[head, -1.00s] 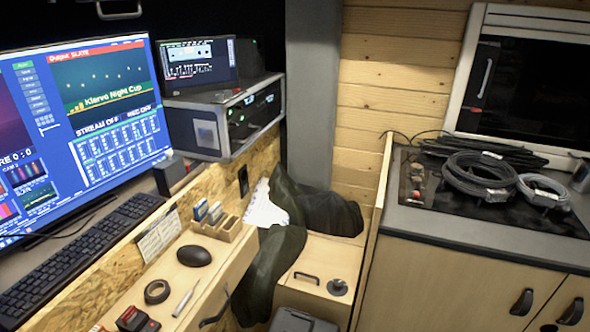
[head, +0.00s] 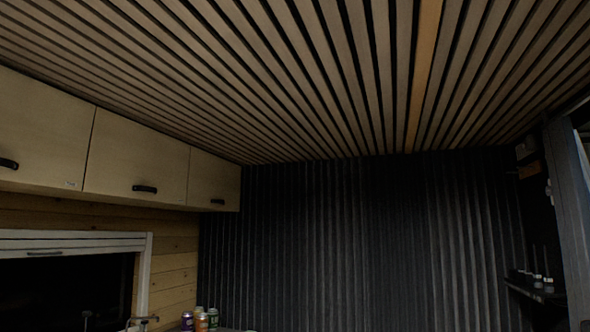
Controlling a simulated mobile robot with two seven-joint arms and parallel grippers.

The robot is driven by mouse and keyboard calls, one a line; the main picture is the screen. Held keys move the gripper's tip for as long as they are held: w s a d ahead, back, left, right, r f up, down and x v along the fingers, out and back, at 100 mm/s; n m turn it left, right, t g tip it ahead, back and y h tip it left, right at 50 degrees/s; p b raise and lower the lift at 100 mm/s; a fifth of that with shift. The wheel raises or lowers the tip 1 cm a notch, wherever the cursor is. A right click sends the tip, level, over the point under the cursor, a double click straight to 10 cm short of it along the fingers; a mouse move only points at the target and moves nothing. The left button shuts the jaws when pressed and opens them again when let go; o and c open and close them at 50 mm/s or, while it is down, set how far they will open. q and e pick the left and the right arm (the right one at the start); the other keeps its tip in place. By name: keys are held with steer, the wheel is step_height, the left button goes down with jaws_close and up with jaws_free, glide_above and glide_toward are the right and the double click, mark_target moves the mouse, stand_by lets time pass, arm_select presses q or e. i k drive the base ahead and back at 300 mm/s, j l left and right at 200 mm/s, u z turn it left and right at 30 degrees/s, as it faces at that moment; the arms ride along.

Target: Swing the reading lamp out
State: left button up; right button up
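I see no reading lamp that I can make out in the head view. Neither of my grippers is in view. The view is tilted up at the slatted wooden ceiling (head: 300,80) and a dark pleated curtain or panelled wall (head: 350,240) at the far end.
Wooden overhead cabinets (head: 140,165) with black handles run along the left, above a white-framed dark window (head: 75,275). Several cans (head: 201,319) stand at the bottom edge. A dark shelf (head: 533,290) with small items is at the right. Open air fills the middle.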

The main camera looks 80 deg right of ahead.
mark_target(532, 143)
steer(key=z, duration=3.35)
steer(key=i+j+z, duration=0.2)
steer(key=z, duration=0.25)
steer(key=i+j+z, duration=0.2)
steer(key=j+z, duration=0.3)
steer(key=l, duration=0.15)
